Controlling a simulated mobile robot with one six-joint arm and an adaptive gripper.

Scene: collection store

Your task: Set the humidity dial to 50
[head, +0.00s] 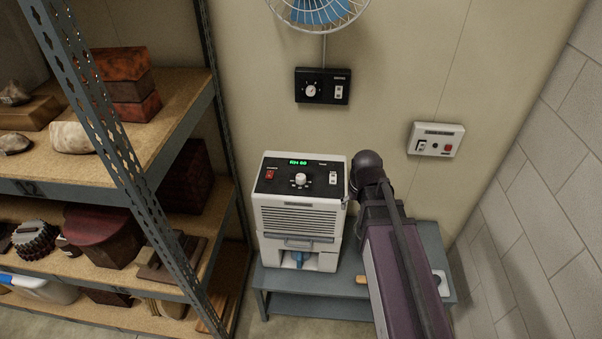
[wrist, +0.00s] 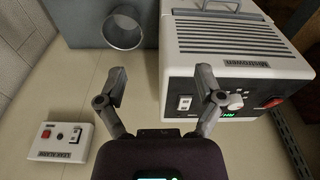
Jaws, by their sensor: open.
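A white dehumidifier (head: 300,220) stands on a grey bench in the head view. Its black top panel carries a white humidity dial (head: 300,180), a green display reading about RH 60, a red switch (head: 270,174) at left and a white switch (head: 332,178) at right. In the wrist view the dehumidifier (wrist: 238,45) appears turned round at the upper right. There my gripper (wrist: 160,82) is open and empty, its right finger in front of the panel. In the head view my arm covers the area right of the dehumidifier, and the fingers are not clearly visible.
A black wall box (head: 322,86) with another dial hangs below a blue fan (head: 318,10). A white wall box (head: 436,139) with a red button is at right. Loaded shelving (head: 130,120) stands close at left. A block wall bounds the right. The grey bench (head: 320,306) has little free room.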

